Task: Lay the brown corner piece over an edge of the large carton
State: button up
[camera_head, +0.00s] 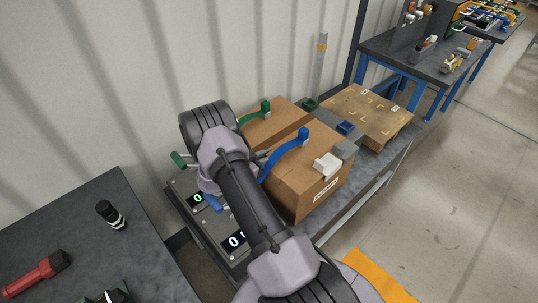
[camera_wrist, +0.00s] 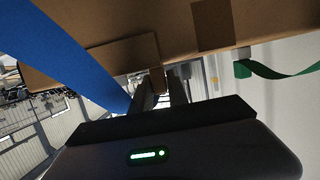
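The large brown carton (camera_head: 290,190) stands on the grey bench, with a blue strap (camera_head: 284,158) arching over its near left part. My gripper (camera_head: 263,155) is at the carton's left side, mostly hidden behind my arm in the head view. In the wrist view, my gripper's fingers (camera_wrist: 165,88) are close together around a small brown piece (camera_wrist: 157,79), which looks like the corner piece. Cardboard faces (camera_wrist: 180,25) fill the top of that view, just beyond the fingertips. I cannot tell whether the piece touches the carton.
A dark table (camera_head: 80,220) with a red torch (camera_head: 35,276) is at left.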

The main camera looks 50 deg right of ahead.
jog(key=o, duration=0.3)
jog(key=p+v, duration=0.2)
jog(key=v, duration=0.5)
jog(key=shift+a+r, duration=0.15)
jog(key=shift+a, duration=0.1)
jog(key=shift+w, duration=0.15)
